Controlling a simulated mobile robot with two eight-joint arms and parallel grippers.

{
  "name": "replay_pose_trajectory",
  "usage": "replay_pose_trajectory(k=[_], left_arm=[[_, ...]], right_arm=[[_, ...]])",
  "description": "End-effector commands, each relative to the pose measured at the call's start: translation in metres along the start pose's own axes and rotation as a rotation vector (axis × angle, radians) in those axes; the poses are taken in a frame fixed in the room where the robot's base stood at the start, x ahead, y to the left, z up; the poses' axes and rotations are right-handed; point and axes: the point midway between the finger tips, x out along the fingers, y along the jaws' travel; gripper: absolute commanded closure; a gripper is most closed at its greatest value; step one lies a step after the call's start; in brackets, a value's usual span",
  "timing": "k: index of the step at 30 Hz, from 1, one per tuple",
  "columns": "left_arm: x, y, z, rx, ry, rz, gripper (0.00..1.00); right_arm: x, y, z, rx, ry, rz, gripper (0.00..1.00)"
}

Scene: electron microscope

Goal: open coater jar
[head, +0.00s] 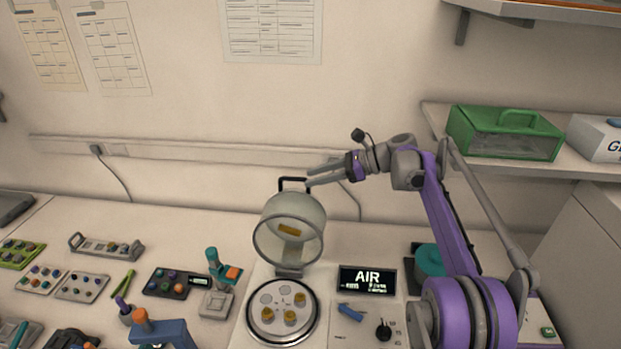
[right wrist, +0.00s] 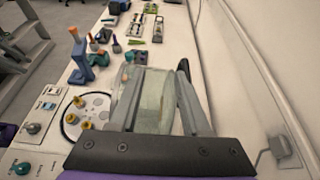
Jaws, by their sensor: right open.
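The coater jar (head: 290,229) is a clear glass cylinder, tipped back on its hinge behind the round coater stage (head: 253,331), with its mouth facing forward. A black handle (head: 293,181) stands on its upper end. The stage is uncovered and bears several brass-coloured stubs (head: 290,317). My right gripper (head: 309,177) is open, its fingertips close beside the handle's right side; contact cannot be told. In the right wrist view, the jar (right wrist: 152,100) shows between the fingers (right wrist: 160,82) and the dark handle (right wrist: 183,66) near the right finger. My left gripper is not in view.
A black AIR display (head: 367,281) stands right of the stage, with a blue lever (head: 350,313) and black knob (head: 383,330) in front. A teal and orange tool (head: 220,270) stands left. A wall shelf (head: 550,164) bears a green box (head: 505,134). The wall is close behind.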

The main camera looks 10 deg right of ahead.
Motion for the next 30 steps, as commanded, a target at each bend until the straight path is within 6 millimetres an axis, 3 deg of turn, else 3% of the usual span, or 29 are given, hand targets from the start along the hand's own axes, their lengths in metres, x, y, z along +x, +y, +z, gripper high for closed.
replay_pose_trajectory(k=[4, 8, 12, 21, 25, 30], left_arm=[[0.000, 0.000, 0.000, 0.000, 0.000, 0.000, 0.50], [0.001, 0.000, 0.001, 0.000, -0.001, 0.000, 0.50], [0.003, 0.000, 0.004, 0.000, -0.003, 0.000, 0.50], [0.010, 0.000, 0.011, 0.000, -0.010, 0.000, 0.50], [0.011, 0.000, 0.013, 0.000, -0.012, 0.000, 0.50], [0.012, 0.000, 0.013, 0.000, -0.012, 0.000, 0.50]], right_arm=[[0.000, 0.000, 0.000, 0.000, 0.000, 0.000, 0.56], [-0.001, -0.003, -0.004, -0.047, -0.011, -0.019, 0.80], [-0.005, -0.015, -0.021, -0.268, -0.051, -0.115, 1.00], [-0.038, -0.040, -0.074, -0.976, -0.007, -0.487, 1.00], [-0.051, -0.042, -0.089, -1.174, 0.064, -0.599, 1.00], [-0.059, -0.043, -0.097, -1.290, 0.121, -0.662, 1.00]])
